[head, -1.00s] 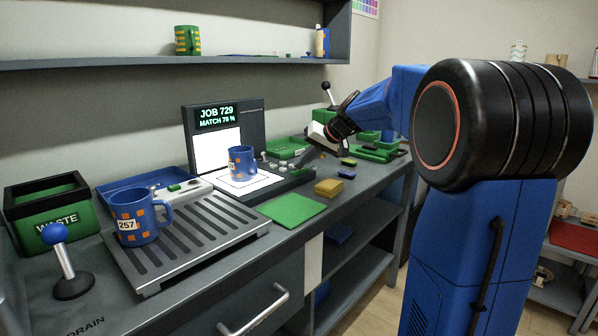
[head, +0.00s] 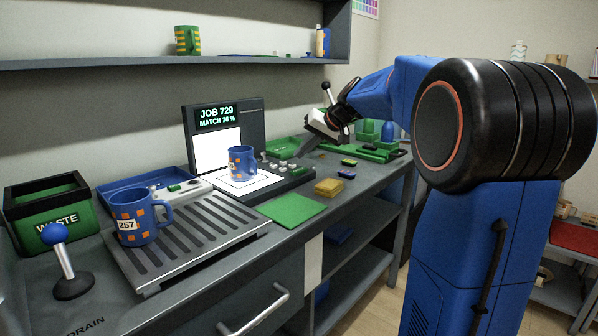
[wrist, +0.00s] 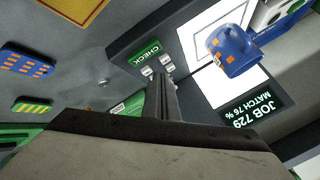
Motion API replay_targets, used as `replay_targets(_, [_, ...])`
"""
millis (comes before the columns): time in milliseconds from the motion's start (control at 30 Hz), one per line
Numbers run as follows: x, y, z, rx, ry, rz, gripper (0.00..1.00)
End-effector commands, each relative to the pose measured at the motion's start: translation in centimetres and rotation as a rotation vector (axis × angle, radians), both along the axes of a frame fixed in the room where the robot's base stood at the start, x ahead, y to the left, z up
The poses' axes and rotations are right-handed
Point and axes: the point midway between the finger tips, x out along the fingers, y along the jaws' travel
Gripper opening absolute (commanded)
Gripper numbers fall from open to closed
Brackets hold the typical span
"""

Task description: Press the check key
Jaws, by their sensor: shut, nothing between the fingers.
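My gripper (head: 304,148) is shut and empty, held above the right side of the press's base, apart from the keys in the head view. In the wrist view its fingers (wrist: 161,92) point toward a green CHECK label (wrist: 145,53). Small light keys (wrist: 148,71) show between the label and the fingertips; the fingers may hide others. In the head view the keys (head: 283,167) sit in a cluster right of the lit pad. The press screen (head: 216,116) reads JOB 729, MATCH 76 %. A blue mug with orange squares (head: 241,162) stands upright on the pad.
A second blue mug labelled 257 (head: 137,217) stands on the slatted drain tray (head: 190,240). A WASTE bin (head: 50,210) and a blue-knobbed lever (head: 66,262) are at left. A green mat (head: 291,208) and coloured blocks (head: 328,187) lie before the press.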

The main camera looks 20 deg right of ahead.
Motion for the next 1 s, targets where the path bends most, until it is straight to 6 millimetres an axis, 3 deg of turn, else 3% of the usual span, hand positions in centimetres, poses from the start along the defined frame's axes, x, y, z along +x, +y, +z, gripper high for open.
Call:
replay_targets(367, [0.0,0.0,2.7,0.001,-0.001,-0.001,0.0])
replay_targets(1000, [0.0,0.0,2.8,0.0,0.0,0.0,0.0])
